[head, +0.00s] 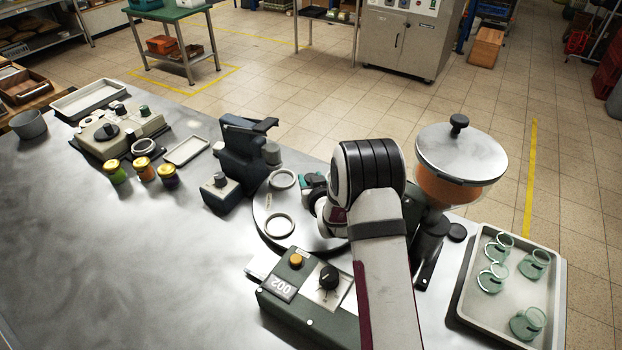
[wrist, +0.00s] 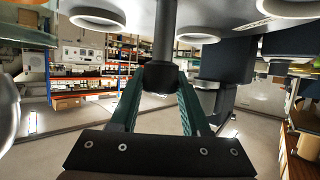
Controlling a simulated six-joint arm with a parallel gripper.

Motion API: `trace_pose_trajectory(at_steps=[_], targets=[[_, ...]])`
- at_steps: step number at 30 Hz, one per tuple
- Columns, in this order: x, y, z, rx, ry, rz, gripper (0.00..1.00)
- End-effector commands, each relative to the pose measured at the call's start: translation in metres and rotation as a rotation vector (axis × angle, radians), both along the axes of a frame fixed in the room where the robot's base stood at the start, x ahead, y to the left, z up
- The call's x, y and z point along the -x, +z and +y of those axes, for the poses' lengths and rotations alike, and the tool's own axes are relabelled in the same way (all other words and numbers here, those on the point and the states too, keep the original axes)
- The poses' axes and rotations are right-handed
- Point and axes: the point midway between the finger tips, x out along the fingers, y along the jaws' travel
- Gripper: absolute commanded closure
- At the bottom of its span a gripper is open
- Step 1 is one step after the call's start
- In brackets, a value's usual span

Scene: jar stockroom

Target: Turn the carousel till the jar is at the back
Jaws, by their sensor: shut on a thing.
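The carousel is a round pale grey plate (head: 263,204) on the bench in the head view, with white ring seats on it. Two empty seats show there; its right part is hidden behind my arm. In the wrist view the plate (wrist: 225,18) fills the top edge with several white rings. My gripper (wrist: 160,80) has green fingers shut on the dark knob (wrist: 161,76) at the end of a grey rod. In the head view the gripper is mostly hidden by my arm. I see no jar on the visible part of the carousel.
A control box (head: 308,292) with a dial is in front. A lidded orange hopper (head: 461,160) and a tray of green-glass pieces (head: 460,305) are right. Several small jars (head: 143,168) stand left; the front-left bench is clear.

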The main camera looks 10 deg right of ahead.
Motion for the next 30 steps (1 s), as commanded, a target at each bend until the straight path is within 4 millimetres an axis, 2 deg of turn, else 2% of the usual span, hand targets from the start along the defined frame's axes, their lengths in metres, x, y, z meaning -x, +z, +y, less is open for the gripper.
trace_pose_trajectory(at_steps=[30], targets=[[-0.0007, -0.0002, 0.0009, -0.001, -0.505, -0.001, 1.0]])
